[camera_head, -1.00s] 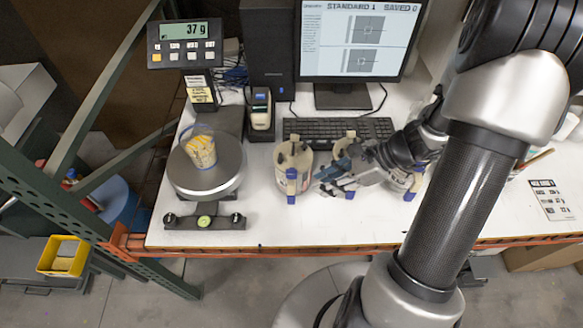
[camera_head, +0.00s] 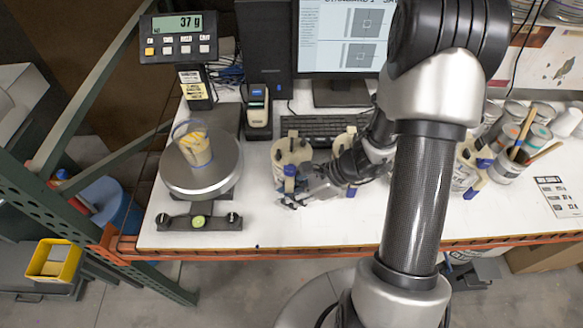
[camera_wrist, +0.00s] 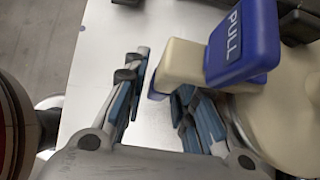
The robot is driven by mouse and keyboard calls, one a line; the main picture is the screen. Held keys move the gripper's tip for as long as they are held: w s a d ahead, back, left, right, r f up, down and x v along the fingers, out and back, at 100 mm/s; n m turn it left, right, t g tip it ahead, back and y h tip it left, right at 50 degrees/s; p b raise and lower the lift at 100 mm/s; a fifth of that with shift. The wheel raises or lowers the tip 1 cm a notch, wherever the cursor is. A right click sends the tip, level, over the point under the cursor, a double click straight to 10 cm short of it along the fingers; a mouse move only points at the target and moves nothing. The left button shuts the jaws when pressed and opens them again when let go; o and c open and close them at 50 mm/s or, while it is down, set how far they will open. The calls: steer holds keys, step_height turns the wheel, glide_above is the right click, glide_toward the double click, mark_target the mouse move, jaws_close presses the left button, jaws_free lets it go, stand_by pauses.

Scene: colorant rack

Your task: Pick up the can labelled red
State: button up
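Several cream cans with blue-tabbed spouts stand on the white table; no "red" label is readable. In the head view the left can (camera_head: 292,152) stands before the keyboard, with my gripper (camera_head: 294,194) low at its front right. A second can (camera_head: 344,140) is partly hidden behind my arm, and another (camera_head: 468,168) stands right of it. In the wrist view my gripper (camera_wrist: 158,85) is open, its blue-padded fingers apart with table between them. A blue "PULL" tab (camera_wrist: 242,42) on a cream spout (camera_wrist: 184,66) lies just beyond the right finger. Contact cannot be told.
A scale (camera_head: 205,175) holding a cup (camera_head: 196,150) stands at the left, its display (camera_head: 184,36) reading 37 g. A keyboard (camera_head: 318,128) and monitor (camera_head: 340,45) are behind the cans. A container with brushes (camera_head: 508,164) stands right. The table's front strip is clear.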

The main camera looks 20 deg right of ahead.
jaws_close()
steer(key=shift+r, duration=0.1)
stand_by(0.8)
